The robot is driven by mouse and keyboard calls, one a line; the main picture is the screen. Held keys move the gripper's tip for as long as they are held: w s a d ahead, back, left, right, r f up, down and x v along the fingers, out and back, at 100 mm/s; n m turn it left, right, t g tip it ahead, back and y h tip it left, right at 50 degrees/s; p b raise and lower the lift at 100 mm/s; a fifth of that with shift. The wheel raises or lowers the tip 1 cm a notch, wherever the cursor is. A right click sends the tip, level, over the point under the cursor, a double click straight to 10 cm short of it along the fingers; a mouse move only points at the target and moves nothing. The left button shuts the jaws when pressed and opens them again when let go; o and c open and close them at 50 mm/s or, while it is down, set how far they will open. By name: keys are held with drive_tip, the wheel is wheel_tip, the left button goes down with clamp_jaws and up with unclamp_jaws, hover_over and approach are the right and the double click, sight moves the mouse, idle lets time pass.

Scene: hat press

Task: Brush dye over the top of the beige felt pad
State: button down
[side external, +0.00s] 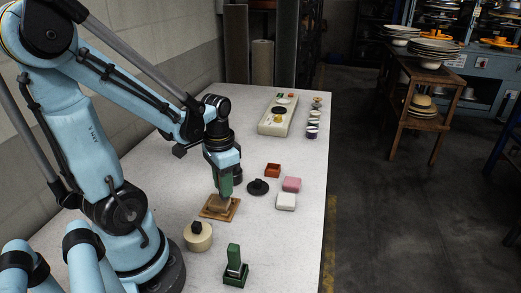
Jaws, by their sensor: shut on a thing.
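My gripper (225,176) points straight down over a small wooden board (233,213) near the middle of the table. It is shut on a green upright piece (226,188), which looks like a handle. Under it a beige-brown block (218,203) lies on the board, probably the felt pad. The lower end of the green piece is at or just above the block; I cannot tell if they touch. Bristles and any dye on the pad are too small to make out.
A green block in a dark green base (235,268) stands in front. A round cream pot with a dark knob (198,238) is left of it. Right of the board are a black disc (258,187) and red (273,170), pink (292,184) and white (286,201) blocks. A cream tray (272,127) lies farther back.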

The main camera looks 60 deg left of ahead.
drive_tip(key=shift+w+a+f, duration=0.15)
drive_tip(key=shift+w+a, duration=0.2)
drive_tip(key=shift+s+d, duration=1.15)
drive_tip(key=shift+s+a, duration=0.65)
drive_tip(key=shift+s, duration=0.15)
drive_tip(key=shift+w+a, duration=1.1)
drive_tip(key=shift+a, duration=0.15)
drive_tip(key=shift+s+d, duration=1.05)
drive_tip(key=shift+d, duration=0.05)
drive_tip(key=shift+s+d+r, duration=0.15)
drive_tip(key=shift+r, duration=0.1)
wheel_tip(320, 180, up, 8)
drive_tip(key=shift+f, duration=0.25)
